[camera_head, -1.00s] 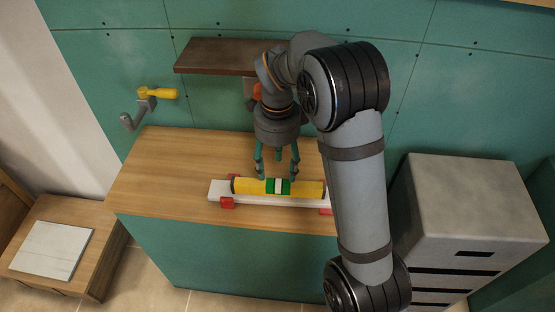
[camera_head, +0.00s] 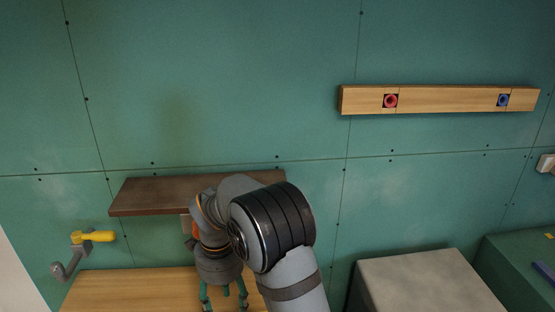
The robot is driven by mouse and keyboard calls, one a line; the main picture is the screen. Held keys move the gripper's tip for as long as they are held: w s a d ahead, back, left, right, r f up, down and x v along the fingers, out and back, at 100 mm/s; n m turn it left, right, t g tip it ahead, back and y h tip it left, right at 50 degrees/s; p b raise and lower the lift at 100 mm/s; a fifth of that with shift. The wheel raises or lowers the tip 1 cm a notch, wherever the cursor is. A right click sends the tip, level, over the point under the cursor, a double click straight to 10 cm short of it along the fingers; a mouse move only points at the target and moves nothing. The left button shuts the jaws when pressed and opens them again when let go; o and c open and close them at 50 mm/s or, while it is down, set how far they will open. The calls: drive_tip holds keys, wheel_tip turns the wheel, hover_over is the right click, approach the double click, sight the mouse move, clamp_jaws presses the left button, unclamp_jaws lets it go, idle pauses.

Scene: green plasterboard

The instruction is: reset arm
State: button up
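My gripper (camera_head: 225,302) hangs down at the bottom of the head view, in front of the brown shelf and above the wooden worktop (camera_head: 130,290). My arm crosses in front of the shelf and runs down to the right. Nothing shows between the visible parts of the fingers. What lies beneath the gripper is out of view.
A brown shelf (camera_head: 150,195) is on the green wall. A crank with a yellow handle (camera_head: 92,236) is at the left. A wooden wall rail (camera_head: 440,100) holds a red ring (camera_head: 390,101) and a blue ring (camera_head: 503,100). A grey cabinet (camera_head: 425,282) stands at lower right.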

wheel_tip(320, 180, down, 9)
drive_tip(key=shift+f, duration=0.2)
drive_tip(key=shift+r+p, duration=0.4)
drive_tip(key=shift+p, duration=0.1)
drive_tip(key=shift+f+b, duration=0.15)
drive_tip(key=shift+b, duration=0.15)
